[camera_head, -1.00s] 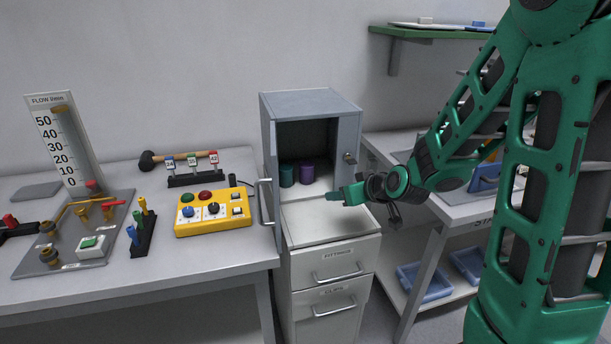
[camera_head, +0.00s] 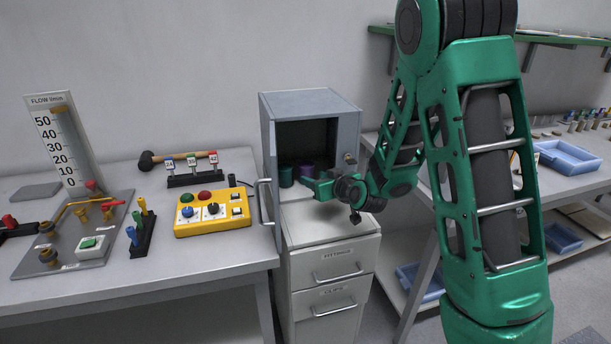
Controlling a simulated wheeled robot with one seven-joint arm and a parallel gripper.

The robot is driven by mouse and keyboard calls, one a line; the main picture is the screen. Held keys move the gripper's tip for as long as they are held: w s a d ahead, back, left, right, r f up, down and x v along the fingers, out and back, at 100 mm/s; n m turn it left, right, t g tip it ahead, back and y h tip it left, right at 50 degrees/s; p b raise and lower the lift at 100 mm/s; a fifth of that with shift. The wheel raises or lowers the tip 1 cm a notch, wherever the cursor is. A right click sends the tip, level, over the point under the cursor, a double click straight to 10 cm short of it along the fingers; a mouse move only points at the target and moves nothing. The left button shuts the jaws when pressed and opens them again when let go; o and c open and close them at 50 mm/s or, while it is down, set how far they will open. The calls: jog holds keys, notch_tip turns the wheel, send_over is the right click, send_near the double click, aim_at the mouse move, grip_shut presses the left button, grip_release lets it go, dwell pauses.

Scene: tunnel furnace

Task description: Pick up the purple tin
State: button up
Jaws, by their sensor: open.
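The purple tin (camera_head: 306,170) stands inside the grey cabinet (camera_head: 312,102), on its floor, to the right of a teal tin (camera_head: 286,177). Its lower part is hidden behind my gripper. My gripper (camera_head: 304,183) is open and points left at the front of the cabinet opening, just before the tins. I cannot tell how far it is from the purple tin, and no grip on it shows. The cabinet door stands open on the left side, with its handle (camera_head: 265,200) toward me.
Drawers (camera_head: 330,265) sit below the cabinet. The left bench holds a yellow button box (camera_head: 212,212), a hammer (camera_head: 180,157) and a flow gauge (camera_head: 62,140). The right bench carries a blue tray (camera_head: 568,157). The cabinet walls enclose the tins closely.

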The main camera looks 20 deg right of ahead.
aim_at(310, 174)
jog(key=x, duration=0.5)
jog(key=shift+a, duration=0.1)
jog(key=shift+r, duration=0.1)
jog(key=c, duration=0.8)
jog(key=shift+r, duration=0.35)
